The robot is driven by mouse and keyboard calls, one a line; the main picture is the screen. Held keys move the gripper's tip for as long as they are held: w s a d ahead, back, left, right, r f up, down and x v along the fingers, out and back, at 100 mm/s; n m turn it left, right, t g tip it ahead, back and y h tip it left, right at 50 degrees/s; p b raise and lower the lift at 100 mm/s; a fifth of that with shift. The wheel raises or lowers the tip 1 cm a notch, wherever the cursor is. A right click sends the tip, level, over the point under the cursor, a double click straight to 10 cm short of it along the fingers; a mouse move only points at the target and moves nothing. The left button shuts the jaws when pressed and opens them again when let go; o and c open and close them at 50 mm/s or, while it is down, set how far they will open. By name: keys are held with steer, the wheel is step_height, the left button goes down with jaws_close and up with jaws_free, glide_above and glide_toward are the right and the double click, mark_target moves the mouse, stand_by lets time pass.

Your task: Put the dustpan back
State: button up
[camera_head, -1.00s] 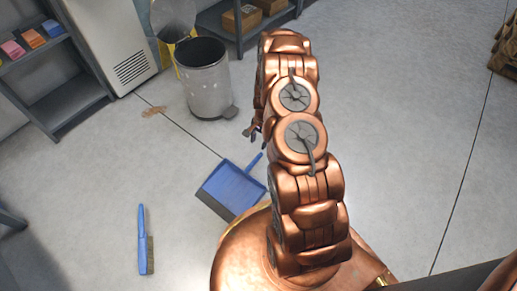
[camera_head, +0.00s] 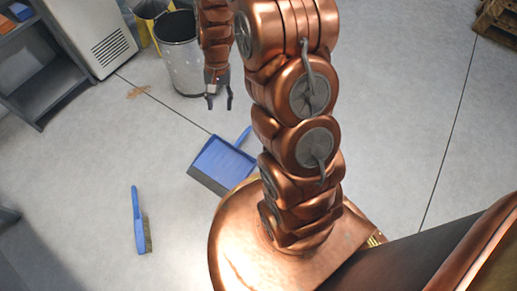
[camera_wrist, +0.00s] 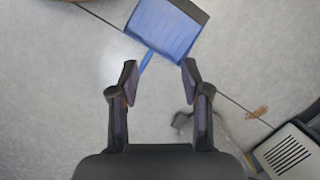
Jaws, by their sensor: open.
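The blue dustpan (camera_head: 224,164) lies on the grey floor in the head view, its short handle (camera_head: 243,136) pointing up and right and its dark edge at lower left. My gripper (camera_head: 219,104) is open and empty above the floor, up and left of the handle in that view. In the wrist view the dustpan (camera_wrist: 167,28) is at the top, with its handle (camera_wrist: 146,62) pointing down between the open fingertips (camera_wrist: 159,72). The fingers do not appear to touch it.
A blue hand brush (camera_head: 139,218) lies on the floor left of the dustpan. A metal bin (camera_head: 177,57) stands behind my gripper. A brown smear (camera_head: 138,92) marks the floor, and a grey shelf (camera_head: 45,80) stands at far left. Floor around the dustpan is clear.

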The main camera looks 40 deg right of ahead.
steer(key=s+a+r+n, duration=0.2)
steer(key=s+r, duration=0.3)
steer(key=s, duration=0.4)
steer(key=s+a+r+n+g+h, duration=0.1)
steer(key=s+a+r+n, duration=0.1)
steer(key=s+r, duration=0.3)
steer(key=s+a+r+n+h, duration=0.1)
steer(key=s+r, duration=0.5)
steer(key=s, duration=0.7)
steer(key=a+n, duration=0.1)
steer(key=n, duration=0.1)
steer(key=shift+s+a+n+g, duration=0.15)
steer(key=shift+s+n+g, duration=0.15)
steer(key=shift+s, duration=0.05)
steer(key=shift+r, duration=0.15)
step_height(320, 180, up, 40)
steer(key=w+t+p, duration=0.1)
steer(key=p, duration=3.7)
steer(key=shift+t, duration=0.4)
